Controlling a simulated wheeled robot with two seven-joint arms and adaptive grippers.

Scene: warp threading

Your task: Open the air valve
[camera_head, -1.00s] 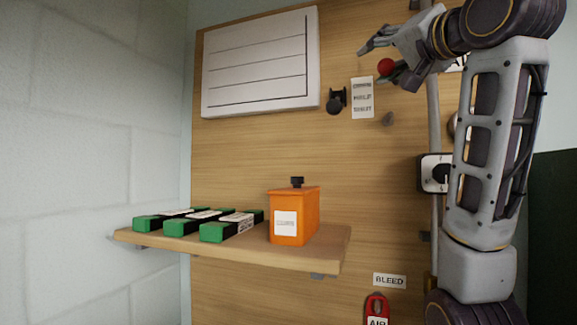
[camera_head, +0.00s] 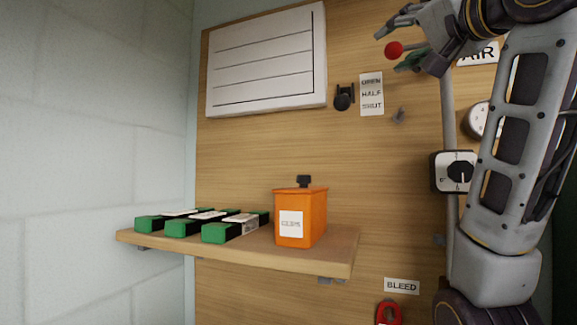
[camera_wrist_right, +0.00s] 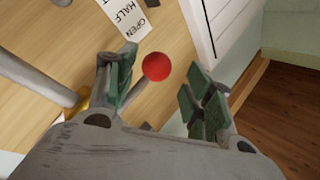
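The air valve's lever ends in a red ball knob (camera_head: 393,49) at the upper right of the head view, beside the AIR sign (camera_head: 478,53). My right gripper (camera_head: 396,46) is around the knob with its fingers spread. In the right wrist view, the red knob (camera_wrist_right: 156,67) shows between the two green-padded fingers of my right gripper (camera_wrist_right: 160,86), with a gap on the right side. Part of the lever and the brass valve body (camera_wrist_right: 85,98) show behind the left finger. A label reading OPEN, HALF, SHUT (camera_head: 371,93) is left of the valve. My left gripper is not in view.
A grey pipe (camera_head: 447,110) runs down the wooden board, with a dial switch (camera_head: 460,172) and a gauge (camera_head: 478,120) beside it. A shelf (camera_head: 340,258) holds an orange box (camera_head: 312,215) and several green-and-black blocks (camera_head: 190,228). A red tag (camera_head: 389,313) hangs under the BLEED label (camera_head: 401,286).

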